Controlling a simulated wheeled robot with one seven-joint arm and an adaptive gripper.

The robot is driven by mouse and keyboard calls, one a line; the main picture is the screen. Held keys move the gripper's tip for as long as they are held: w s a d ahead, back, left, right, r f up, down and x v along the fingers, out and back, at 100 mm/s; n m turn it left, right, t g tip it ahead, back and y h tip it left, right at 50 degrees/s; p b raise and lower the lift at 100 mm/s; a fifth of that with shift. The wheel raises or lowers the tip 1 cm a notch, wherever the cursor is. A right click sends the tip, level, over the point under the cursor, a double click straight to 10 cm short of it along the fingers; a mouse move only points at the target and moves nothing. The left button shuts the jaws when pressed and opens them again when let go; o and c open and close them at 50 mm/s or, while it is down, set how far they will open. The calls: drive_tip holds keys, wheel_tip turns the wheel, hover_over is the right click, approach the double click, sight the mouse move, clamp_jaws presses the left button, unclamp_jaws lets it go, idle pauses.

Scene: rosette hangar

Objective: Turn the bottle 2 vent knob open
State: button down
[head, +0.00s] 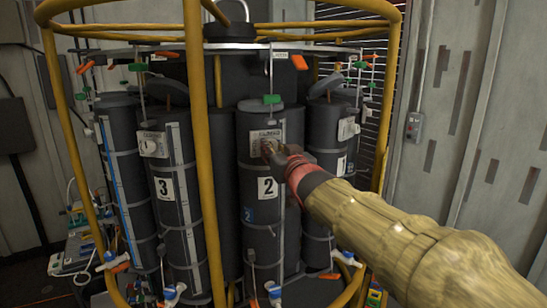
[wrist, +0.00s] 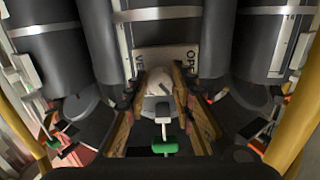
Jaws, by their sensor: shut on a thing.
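Bottle 2 (head: 257,210) is a dark grey cylinder with a white "2" label (head: 267,187), in the middle of the rack in the head view. A pale vent plate (head: 254,143) sits above that label, partly covered by my gripper (head: 270,150). In the wrist view the plate (wrist: 168,56) carries lettering, partly readable as "VE" and "OPE". My gripper (wrist: 160,84) has a brown finger on each side of the pale rounded vent knob (wrist: 158,88) and is shut on it. The knob's pointer direction is not clear.
Bottle 3 (head: 174,220) stands to the left, with other dark bottles around the ring. Yellow cage bars (head: 201,190) rise in front. A green tag (head: 271,99) hangs on a rod above bottle 2. Blue-handled valves (head: 274,291) sit below.

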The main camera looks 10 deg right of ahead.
drive_tip(key=n+b, duration=0.4)
drive_tip(key=n, duration=0.6)
drive_tip(key=shift+d, duration=0.1)
drive_tip(key=shift+n, duration=0.4)
drive_tip(key=c, duration=1.5)
unclamp_jaws()
drive_tip(key=s, duration=1.2)
drive_tip(key=shift+d, duration=0.3)
